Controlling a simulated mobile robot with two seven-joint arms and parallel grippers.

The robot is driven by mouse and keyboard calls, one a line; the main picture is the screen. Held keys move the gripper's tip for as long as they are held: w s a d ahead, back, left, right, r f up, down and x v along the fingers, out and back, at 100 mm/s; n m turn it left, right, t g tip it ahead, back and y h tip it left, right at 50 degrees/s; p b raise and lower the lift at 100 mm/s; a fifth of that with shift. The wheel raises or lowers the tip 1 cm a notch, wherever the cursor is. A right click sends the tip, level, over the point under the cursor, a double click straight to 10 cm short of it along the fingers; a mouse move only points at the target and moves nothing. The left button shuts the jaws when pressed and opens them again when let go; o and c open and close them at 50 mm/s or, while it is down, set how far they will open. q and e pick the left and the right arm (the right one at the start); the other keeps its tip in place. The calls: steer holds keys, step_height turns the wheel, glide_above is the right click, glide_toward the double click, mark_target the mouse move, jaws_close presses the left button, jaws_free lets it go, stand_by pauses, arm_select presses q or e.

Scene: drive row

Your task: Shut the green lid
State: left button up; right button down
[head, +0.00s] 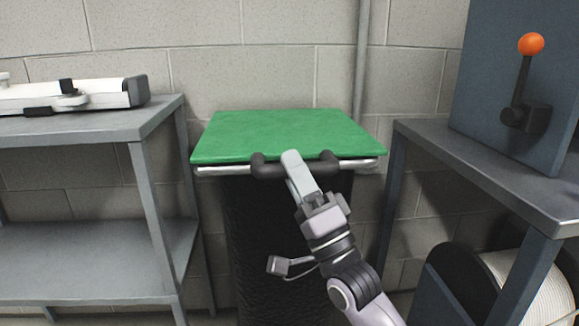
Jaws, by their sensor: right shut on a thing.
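The green lid (285,132) lies flat and level across the top of a dark bin (262,240), in the middle of the head view. A black handle (266,167) sticks out from the lid's front edge. My right gripper (292,165) is at the middle of this handle and shut on it. The gripper covers the middle of the handle. A thin pale rim (215,171) shows just under the lid's front edge. My left gripper is not in view.
A grey shelf unit (150,118) stands at left with a white device (70,95) on top. At right are a grey table (480,170), a blue panel with an orange-knobbed lever (530,44), and a reel (530,280) below. A block wall is behind.

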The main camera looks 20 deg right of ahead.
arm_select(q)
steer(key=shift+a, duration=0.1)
arm_select(e)
steer(key=shift+w+f, duration=0.15)
steer(key=shift+f, duration=0.35)
steer(key=c, duration=0.9)
jaws_free()
steer(key=shift+r, duration=0.1)
arm_select(q)
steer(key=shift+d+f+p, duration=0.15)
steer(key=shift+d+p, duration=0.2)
steer(key=shift+p, duration=0.1)
arm_select(e)
steer(key=v, duration=0.7)
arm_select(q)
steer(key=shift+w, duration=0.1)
